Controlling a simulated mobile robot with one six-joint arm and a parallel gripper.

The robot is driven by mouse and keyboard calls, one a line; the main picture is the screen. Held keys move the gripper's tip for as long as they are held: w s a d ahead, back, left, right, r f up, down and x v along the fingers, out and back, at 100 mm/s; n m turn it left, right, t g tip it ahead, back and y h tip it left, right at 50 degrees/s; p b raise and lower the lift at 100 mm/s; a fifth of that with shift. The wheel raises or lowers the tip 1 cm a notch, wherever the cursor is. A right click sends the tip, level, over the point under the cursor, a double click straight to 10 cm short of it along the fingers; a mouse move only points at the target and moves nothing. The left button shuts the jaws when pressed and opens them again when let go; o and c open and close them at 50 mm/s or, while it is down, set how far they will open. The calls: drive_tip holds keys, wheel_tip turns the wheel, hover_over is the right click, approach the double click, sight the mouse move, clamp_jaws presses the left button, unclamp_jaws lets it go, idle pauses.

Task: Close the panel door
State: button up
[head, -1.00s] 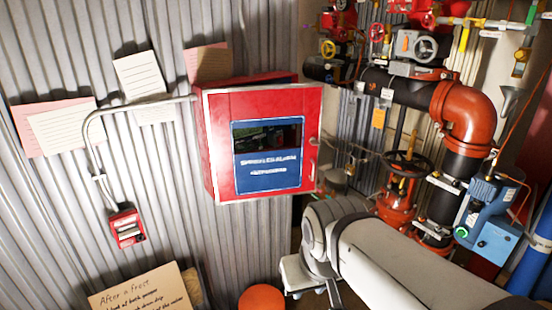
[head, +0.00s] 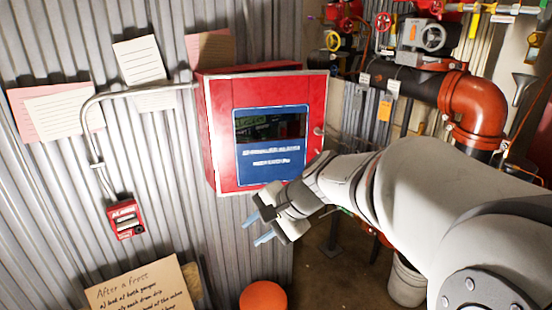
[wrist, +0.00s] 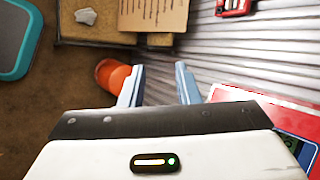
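The red panel door (head: 222,140) is on the front of a red wall cabinet in the head view. It has a dark window and a blue label, and a small handle at its right edge. The door looks flush or nearly flush with the box; I cannot tell whether it is latched. My gripper (head: 258,229) is just below the door's lower edge, with its two blue fingers apart and nothing between them. In the wrist view the fingers of my gripper (wrist: 158,85) are spread, and part of the red door (wrist: 262,97) shows at the right.
A red alarm box (head: 125,219) with a conduit is on the corrugated wall at left. A handwritten cardboard sign (head: 145,288) and an orange round object (head: 263,297) are below. Red pipework (head: 470,105) stands at right, with a white bucket (head: 407,281) on the floor.

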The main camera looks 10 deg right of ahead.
drive_tip(key=w+d+f+m+t+y+b, duration=0.1)
drive_tip(key=w+d+m+t+b, duration=0.15)
drive_tip(key=w+d+m, duration=0.45)
drive_tip(key=w+d+f+m+t+y+b, duration=0.1)
drive_tip(key=w+d+m+t, duration=0.25)
drive_tip(key=w, duration=0.55)
drive_tip(key=w+d+f+m+t+h+b, duration=0.1)
drive_tip(key=w+d+f+m+t+h, duration=0.15)
drive_tip(key=w+d+m+t, duration=0.4)
drive_tip(key=w+d+f+m+t+h+b, duration=0.1)
drive_tip(key=w+d+m+h+b, duration=0.15)
drive_tip(key=d+m, duration=0.7)
drive_tip(key=w+d+n+h+p, duration=0.1)
drive_tip(key=w+n+p, duration=0.1)
drive_tip(key=w, duration=0.5)
drive_tip(key=shift+w+r+n, duration=0.2)
drive_tip(key=shift+w+n, duration=0.05)
drive_tip(key=shift+n, duration=0.1)
drive_tip(key=shift+c, duration=0.2)
clamp_jaws()
